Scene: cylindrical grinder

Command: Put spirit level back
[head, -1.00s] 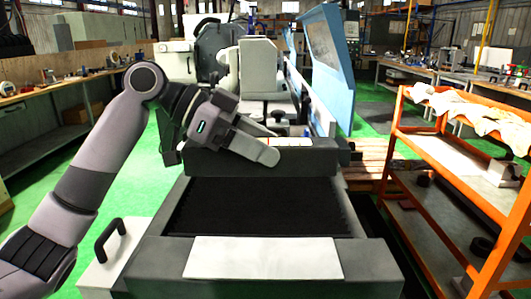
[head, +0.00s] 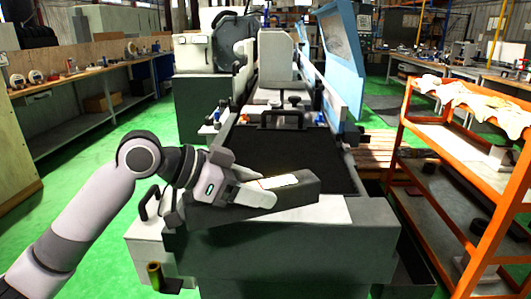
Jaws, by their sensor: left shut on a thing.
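The spirit level looks like a dark grey bar (head: 298,192) with a white patch and a thin red line on top. It shows in the head view in front of the machine, slanted with its right end higher in the picture. My left gripper (head: 266,189) comes in from the left and is shut on it near its middle. The fingers hide part of the bar. The bar appears above the front edge of the machine bed (head: 350,210); I cannot tell the exact gap. My right gripper is not in view.
The grinder's dark bed cover (head: 285,152) and black handle (head: 282,117) lie behind the level. An orange shelf trolley (head: 455,190) stands at the right, with cloths on top. A workbench (head: 90,78) runs along the left. Green floor is open at the left.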

